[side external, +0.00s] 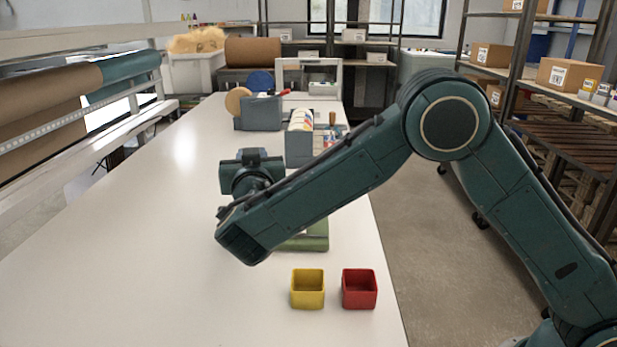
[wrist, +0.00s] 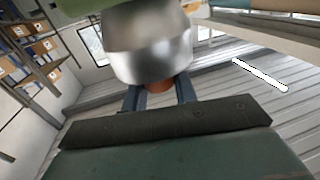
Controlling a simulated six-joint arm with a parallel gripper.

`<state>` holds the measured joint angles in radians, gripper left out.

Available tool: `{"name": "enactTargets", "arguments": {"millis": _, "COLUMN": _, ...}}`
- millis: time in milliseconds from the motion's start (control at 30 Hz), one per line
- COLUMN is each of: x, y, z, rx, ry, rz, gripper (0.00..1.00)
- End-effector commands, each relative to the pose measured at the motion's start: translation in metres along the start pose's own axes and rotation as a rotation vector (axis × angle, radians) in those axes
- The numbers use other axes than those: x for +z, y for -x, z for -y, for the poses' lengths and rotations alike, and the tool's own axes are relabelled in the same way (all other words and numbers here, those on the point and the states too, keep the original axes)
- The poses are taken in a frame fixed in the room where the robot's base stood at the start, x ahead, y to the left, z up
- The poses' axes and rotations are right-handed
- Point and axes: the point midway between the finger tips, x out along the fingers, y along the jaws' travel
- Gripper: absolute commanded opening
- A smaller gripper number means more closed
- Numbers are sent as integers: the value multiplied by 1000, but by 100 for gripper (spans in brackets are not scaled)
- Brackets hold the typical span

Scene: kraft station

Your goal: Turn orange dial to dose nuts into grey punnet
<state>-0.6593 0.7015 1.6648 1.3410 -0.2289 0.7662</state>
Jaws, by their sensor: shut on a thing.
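In the wrist view, my gripper (wrist: 161,90) is shut on the orange dial (wrist: 159,86), which shows between its two dark fingers. A shiny metal cylinder (wrist: 150,45) is just beyond the dial. In the side view, my arm covers most of the dispenser, and only its green base (side external: 312,240) shows below the arm. My gripper's fingers are hidden there. The grey punnet and any nuts are not visible in either view.
A yellow punnet (side external: 307,289) and a red punnet (side external: 359,289) stand side by side at the table's near right edge; no contents show. Tape dispensers and boxes stand farther back. The left of the white table (side external: 130,265) is clear.

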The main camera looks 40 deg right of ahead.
Motion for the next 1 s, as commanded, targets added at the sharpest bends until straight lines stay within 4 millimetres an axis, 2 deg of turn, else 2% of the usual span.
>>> {"name": "enactTargets", "arguments": {"millis": 200, "x": -1, "y": 0, "z": 0, "rx": 62, "ry": -5, "rz": -1, "gripper": 6}}
{"name": "enactTargets", "arguments": {"millis": 500, "x": -1, "y": 0, "z": 0, "rx": 66, "ry": -5, "rz": 0, "gripper": 6}}
{"name": "enactTargets", "arguments": {"millis": 533, "x": -1, "y": 0, "z": 0, "rx": 66, "ry": -5, "rz": 0, "gripper": 32}}
{"name": "enactTargets", "arguments": {"millis": 600, "x": -1, "y": 0, "z": 0, "rx": 66, "ry": -5, "rz": 0, "gripper": 46}}
{"name": "enactTargets", "arguments": {"millis": 633, "x": -1, "y": 0, "z": 0, "rx": 66, "ry": -5, "rz": 0, "gripper": 49}}
{"name": "enactTargets", "arguments": {"millis": 1000, "x": 0, "y": 2, "z": 0, "rx": 65, "ry": -3, "rz": 0, "gripper": 49}}
